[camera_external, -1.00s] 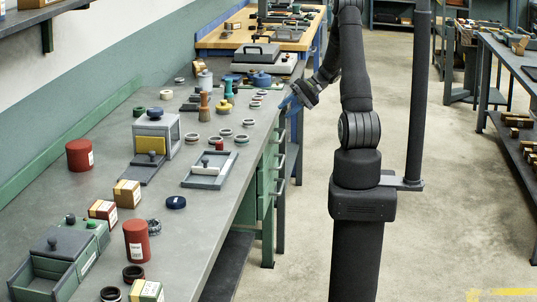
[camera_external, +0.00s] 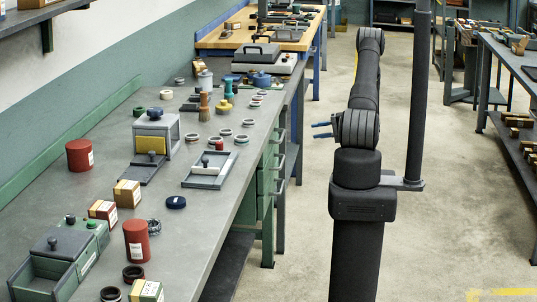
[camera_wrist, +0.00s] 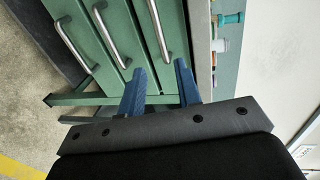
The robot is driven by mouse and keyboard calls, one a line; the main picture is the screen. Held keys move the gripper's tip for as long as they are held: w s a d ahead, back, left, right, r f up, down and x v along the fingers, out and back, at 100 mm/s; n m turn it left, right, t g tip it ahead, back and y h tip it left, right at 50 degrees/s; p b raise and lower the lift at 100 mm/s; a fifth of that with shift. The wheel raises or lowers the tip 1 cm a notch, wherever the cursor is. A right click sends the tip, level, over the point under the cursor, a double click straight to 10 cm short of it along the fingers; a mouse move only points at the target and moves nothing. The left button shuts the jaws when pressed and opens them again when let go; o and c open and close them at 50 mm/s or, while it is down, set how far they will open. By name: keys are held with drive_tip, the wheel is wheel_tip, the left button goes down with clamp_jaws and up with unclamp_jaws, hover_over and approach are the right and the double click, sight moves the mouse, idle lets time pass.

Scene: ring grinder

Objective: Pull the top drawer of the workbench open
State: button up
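The workbench (camera_external: 225,190) has a stack of green drawers on its right side, all looking closed. The top drawer's metal handle (camera_external: 281,135) is just under the tabletop edge. In the wrist view, turned sideways, the top drawer (camera_wrist: 148,52) is nearest the grey tabletop edge, and its curved handle (camera_wrist: 161,30) shows beyond my fingertips. My gripper (camera_external: 315,130) has blue fingers pointing left towards the drawers, with a gap before the handles. In the wrist view my gripper (camera_wrist: 160,68) is open and empty, its fingers on either side of the line to the top handle.
Two lower handles (camera_wrist: 113,36) (camera_wrist: 75,45) lie to the left in the wrist view. Rings, tins and boxes stand on the benchtop, including a red tin (camera_external: 137,241). The floor (camera_external: 440,150) right of my arm is clear. Another bench (camera_external: 510,60) stands at far right.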

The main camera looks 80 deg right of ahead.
sight(282, 134)
drive_tip(key=x, duration=1.5)
drive_tip(key=shift+c, duration=0.4)
clamp_jaws()
